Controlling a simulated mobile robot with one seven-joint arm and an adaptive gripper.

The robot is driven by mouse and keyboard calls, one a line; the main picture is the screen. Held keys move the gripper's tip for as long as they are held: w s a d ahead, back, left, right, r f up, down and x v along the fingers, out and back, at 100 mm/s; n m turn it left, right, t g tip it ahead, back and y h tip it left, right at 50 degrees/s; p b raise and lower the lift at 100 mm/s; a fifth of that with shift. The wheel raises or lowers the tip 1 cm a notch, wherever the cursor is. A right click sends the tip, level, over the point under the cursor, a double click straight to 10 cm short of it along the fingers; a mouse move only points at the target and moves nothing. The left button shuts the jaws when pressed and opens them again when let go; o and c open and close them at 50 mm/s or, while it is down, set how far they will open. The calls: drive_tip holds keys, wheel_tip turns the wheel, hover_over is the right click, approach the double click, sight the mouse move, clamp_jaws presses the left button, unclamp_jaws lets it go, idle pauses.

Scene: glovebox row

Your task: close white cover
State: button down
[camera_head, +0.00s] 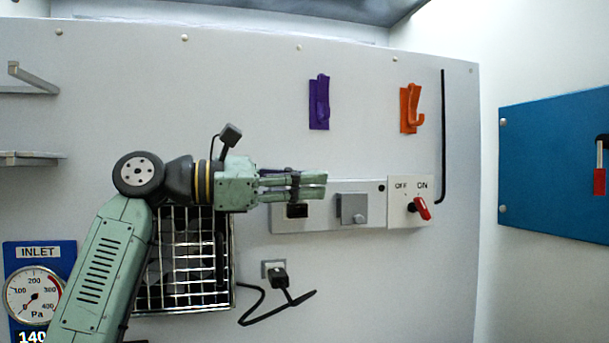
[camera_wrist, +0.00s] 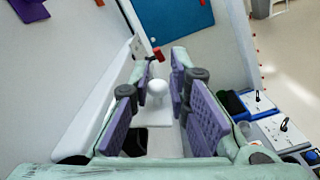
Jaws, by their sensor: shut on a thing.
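The white cover (camera_head: 346,203) is a small square plate with a round knob, looking grey in the head view, on the wall panel left of the OFF/ON switch. A dark opening (camera_head: 297,211) is bare to its left. In the wrist view the cover (camera_wrist: 150,118) and its white knob (camera_wrist: 157,88) lie between my fingers, with the dark opening (camera_wrist: 134,142) nearer me. My gripper (camera_head: 325,185) points right along the wall; it also shows in the wrist view (camera_wrist: 160,78). Its purple-padded fingers are shut on the knob, though the contact itself is hard to make out.
The red-handled switch (camera_head: 421,208) is right of the cover. Purple (camera_head: 319,103) and orange (camera_head: 410,108) hooks are above. A wire basket (camera_head: 185,285), a plug with cable (camera_head: 279,278) and a pressure gauge (camera_head: 35,294) are lower. A blue panel (camera_head: 555,165) stands at right.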

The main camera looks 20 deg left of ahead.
drive_tip(key=m, duration=0.1)
drive_tip(key=f+m, duration=0.1)
drive_tip(key=shift+f+m+b, duration=0.25)
drive_tip(key=shift+m+b, duration=0.05)
drive_tip(key=shift+f+m, duration=0.4)
drive_tip(key=shift+m, duration=0.35)
drive_tip(key=shift+f+m, duration=0.35)
drive_tip(key=shift+m, duration=0.4)
drive_tip(key=c, duration=1.6)
unclamp_jaws()
drive_tip(key=shift+f, duration=0.1)
drive_tip(key=shift+c, duration=0.2)
drive_tip(key=shift+s, duration=0.1)
drive_tip(key=v, duration=1.2)
drive_tip(key=shift+o, duration=0.2)
